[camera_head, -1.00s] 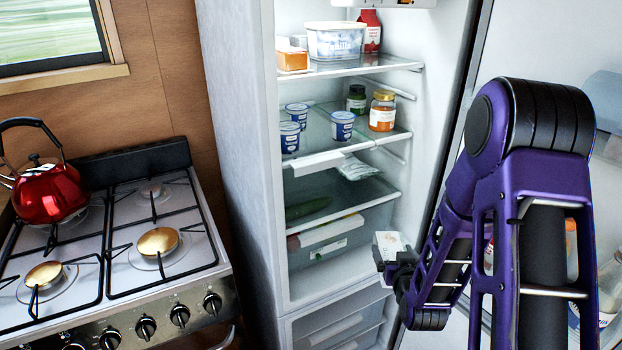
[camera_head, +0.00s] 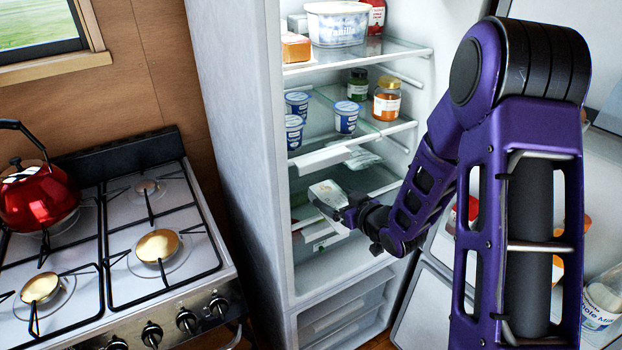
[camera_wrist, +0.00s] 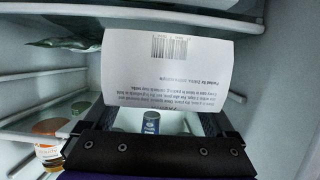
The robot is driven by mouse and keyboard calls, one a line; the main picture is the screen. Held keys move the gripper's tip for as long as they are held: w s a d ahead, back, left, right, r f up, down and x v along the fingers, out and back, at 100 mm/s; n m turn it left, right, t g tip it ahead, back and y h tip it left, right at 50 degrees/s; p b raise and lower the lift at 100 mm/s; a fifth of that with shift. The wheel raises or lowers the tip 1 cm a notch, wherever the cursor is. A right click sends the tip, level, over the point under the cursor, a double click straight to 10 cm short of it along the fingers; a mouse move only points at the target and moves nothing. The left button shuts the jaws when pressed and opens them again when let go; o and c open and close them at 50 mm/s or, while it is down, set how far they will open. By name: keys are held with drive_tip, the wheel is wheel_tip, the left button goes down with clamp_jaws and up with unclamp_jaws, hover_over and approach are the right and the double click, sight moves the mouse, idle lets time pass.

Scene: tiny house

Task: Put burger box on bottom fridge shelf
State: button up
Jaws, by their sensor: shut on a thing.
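The burger box (camera_head: 329,193) is a small pale box held at the end of my arm, in front of the lower part of the open fridge. My gripper (camera_head: 350,208) is shut on it. In the wrist view the box (camera_wrist: 168,62) shows a white face with a barcode and printed text, and it fills the middle of the picture. The lower glass fridge shelf (camera_head: 385,182) lies behind and around the box, and a drawer front under it is partly hidden by the box and gripper.
Blue-and-white cups (camera_head: 346,117) and jars (camera_head: 386,98) stand on the middle shelf. A white tub (camera_head: 336,24) is on the upper shelf. A pale packet (camera_head: 362,160) lies on the lower shelf. The stove (camera_head: 120,235) stands left of the fridge. The open door is at right.

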drive_tip(key=w+a, duration=0.2)
drive_tip(key=w, duration=0.1)
drive_tip(key=w+a, duration=0.2)
drive_tip(key=w, duration=0.2)
drive_tip(key=w+a, duration=0.3)
drive_tip(key=shift+w, duration=0.15)
drive_tip(key=shift+w+f, duration=0.15)
drive_tip(key=shift+f, duration=1.55)
drive_tip(key=shift+f, duration=0.25)
drive_tip(key=o, duration=1.3)
drive_tip(key=shift+r, duration=0.1)
